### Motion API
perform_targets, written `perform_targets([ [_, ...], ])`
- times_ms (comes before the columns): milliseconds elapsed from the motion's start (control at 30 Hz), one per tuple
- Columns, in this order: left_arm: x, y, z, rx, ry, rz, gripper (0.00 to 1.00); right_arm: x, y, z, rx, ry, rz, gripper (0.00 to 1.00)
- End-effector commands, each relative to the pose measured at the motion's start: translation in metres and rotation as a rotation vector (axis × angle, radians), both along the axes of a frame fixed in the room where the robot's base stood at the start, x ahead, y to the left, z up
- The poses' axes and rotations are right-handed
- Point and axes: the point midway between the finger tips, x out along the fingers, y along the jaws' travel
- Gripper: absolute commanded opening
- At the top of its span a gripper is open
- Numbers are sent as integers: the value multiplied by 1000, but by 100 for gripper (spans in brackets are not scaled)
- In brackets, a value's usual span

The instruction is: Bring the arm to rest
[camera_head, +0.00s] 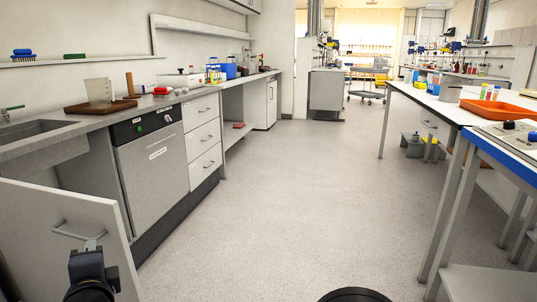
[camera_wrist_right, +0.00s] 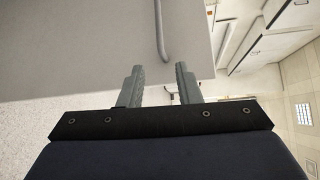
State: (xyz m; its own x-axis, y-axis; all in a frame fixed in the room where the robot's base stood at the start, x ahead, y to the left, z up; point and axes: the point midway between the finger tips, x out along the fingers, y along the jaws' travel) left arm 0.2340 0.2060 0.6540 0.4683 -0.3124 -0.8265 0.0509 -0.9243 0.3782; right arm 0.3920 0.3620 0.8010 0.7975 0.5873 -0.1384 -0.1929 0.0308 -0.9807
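My right gripper (camera_wrist_right: 159,68) shows in the right wrist view with its two grey fingers apart and nothing clasped between them. The grey bar handle (camera_wrist_right: 161,30) of a pale cabinet door (camera_wrist_right: 90,40) is just ahead, its lower end close to the gap between the fingertips. In the head view a dark gripper (camera_head: 92,244), which matches this one, is at the lower left in front of the open door (camera_head: 40,215) and its handle (camera_head: 75,235). Whether it touches the handle I cannot tell. My left gripper is not in view.
The counter (camera_head: 165,98) runs along the left, with a sink (camera_head: 35,130) and a dishwasher (camera_head: 155,165) beside the door. A table (camera_head: 440,105) with an orange tray (camera_head: 497,111) stands on the right. The floor (camera_head: 290,190) between is clear.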

Motion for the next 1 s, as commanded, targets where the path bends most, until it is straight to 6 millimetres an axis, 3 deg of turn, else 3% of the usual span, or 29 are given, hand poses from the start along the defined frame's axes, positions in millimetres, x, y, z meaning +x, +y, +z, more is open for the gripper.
perform_targets([
  [367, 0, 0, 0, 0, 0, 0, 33, 29, -43, 38, -33, -94, 60, 31],
  [567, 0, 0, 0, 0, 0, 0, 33, 51, -94, 65, -93, -183, 112, 31],
  [667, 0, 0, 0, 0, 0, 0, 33, 61, -132, 76, -151, -236, 143, 31],
  [767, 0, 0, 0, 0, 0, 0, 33, 68, -185, 83, -241, -293, 176, 31],
  [867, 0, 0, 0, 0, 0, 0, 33, 68, -257, 76, -384, -338, 213, 31],
  [1000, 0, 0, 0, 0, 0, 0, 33, 45, -357, 42, -611, -334, 267, 31],
])
